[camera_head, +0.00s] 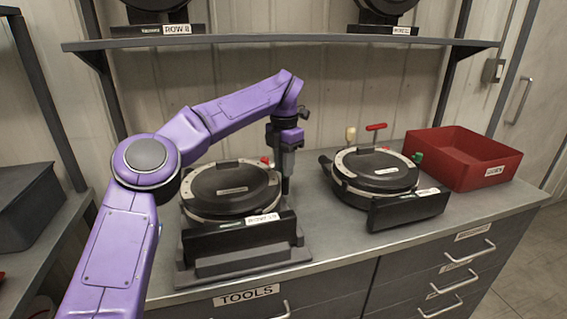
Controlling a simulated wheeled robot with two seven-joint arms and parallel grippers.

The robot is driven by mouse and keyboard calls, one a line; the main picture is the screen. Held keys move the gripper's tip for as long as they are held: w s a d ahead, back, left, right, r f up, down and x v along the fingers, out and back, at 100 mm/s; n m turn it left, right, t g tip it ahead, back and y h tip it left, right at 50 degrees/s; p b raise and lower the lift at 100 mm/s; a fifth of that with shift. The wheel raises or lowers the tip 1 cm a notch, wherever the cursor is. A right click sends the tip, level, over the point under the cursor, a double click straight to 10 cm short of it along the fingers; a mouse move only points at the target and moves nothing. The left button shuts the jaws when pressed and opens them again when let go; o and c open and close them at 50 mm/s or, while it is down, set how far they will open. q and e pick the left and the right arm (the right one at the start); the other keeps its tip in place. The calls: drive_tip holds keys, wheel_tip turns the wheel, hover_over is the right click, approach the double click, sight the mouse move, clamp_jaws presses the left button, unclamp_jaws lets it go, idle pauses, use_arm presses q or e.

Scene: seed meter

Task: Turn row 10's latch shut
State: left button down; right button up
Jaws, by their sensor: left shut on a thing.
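A round black seed meter (232,186) with a pale rim sits in a dark stand on the bench at centre left. The label on its front (262,218) is too blurred to read surely. My left gripper (287,180) points down at the right edge of this meter, its fingers closed at the rim. It is shut on a small part there, seemingly the latch, which the fingers hide. A small red piece (265,160) shows on the rim just left of the fingers. My right gripper is out of view.
A second black seed meter (376,171) stands to the right, with a red handle (376,127) and a green knob (417,158). A red bin (466,151) stands at the far right. A shelf (290,39) runs above my arm. The front bench strip is clear.

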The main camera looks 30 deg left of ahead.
use_arm(q)
drive_tip(key=n, duration=0.3)
drive_tip(key=shift+f+n, duration=0.1)
drive_tip(key=shift+n, duration=0.3)
drive_tip(key=n+b, duration=0.1)
drive_tip(key=n, duration=0.2)
drive_tip(key=shift+a+n, duration=0.1)
drive_tip(key=shift+n, duration=0.2)
drive_tip(key=n+b, duration=0.1)
drive_tip(key=n, duration=0.4)
drive_tip(key=shift+w+f, duration=0.1)
drive_tip(key=shift+n+b, duration=0.65)
drive_tip(key=shift+n, duration=0.65)
drive_tip(key=shift+a, duration=0.1)
